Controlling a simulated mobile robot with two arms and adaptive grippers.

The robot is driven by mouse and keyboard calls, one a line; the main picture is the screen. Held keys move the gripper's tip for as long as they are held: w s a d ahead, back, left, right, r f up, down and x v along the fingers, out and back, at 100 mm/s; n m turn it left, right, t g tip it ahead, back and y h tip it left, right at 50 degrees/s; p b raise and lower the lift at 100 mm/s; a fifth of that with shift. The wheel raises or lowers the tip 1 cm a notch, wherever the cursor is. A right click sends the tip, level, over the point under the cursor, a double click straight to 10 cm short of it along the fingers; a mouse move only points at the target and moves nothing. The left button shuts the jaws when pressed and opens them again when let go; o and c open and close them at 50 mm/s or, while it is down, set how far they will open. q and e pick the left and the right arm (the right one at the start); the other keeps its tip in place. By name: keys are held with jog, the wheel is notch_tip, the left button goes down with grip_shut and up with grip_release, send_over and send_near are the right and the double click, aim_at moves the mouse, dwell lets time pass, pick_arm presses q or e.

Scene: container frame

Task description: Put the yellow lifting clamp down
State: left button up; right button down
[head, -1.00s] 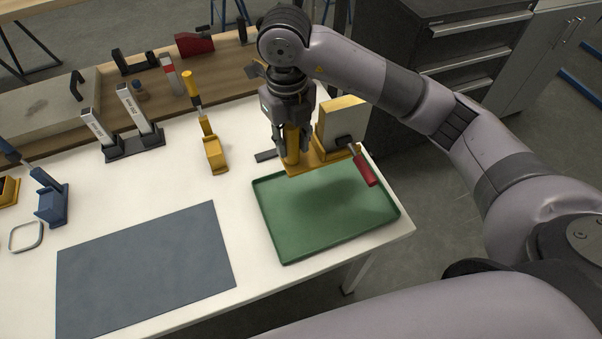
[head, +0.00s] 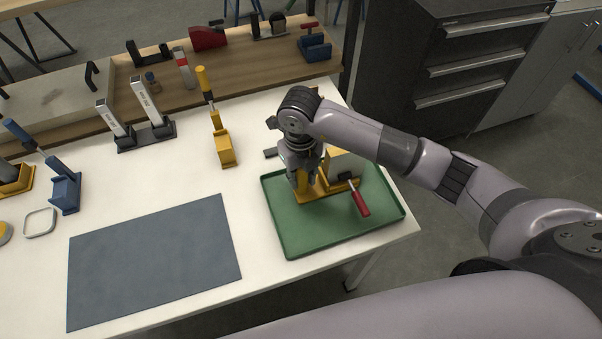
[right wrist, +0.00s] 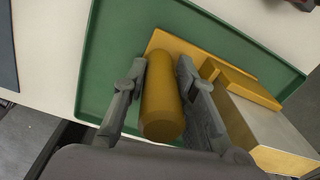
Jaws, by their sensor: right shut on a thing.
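The yellow lifting clamp (head: 337,189) has a yellow base plate, a grey block and a red handle. My right gripper (head: 304,182) is shut on its upright yellow post, which the right wrist view shows between the two fingers (right wrist: 161,66). The clamp (right wrist: 163,110) is upright over the back part of the green tray (head: 335,232), within its rim. I cannot tell whether its base touches the tray floor. The right wrist view shows the tray (right wrist: 118,45) around the base plate. My left gripper is out of view.
A grey mat (head: 155,262) lies left of the tray. Another yellow tool (head: 225,150), two grey-handled tools (head: 148,127) and a blue tool (head: 65,190) stand on the white table. A wooden shelf (head: 230,85) with red and blue items runs behind. The tray's front part is bare.

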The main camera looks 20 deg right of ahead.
jog(key=c, duration=1.3)
grip_release()
notch_tip(320, 180, up, 11)
jog(key=shift+a+r+b, duration=0.1)
jog(key=shift+b, duration=1)
jog(key=shift+s+r, duration=0.1)
jog(key=shift+r, duration=0.35)
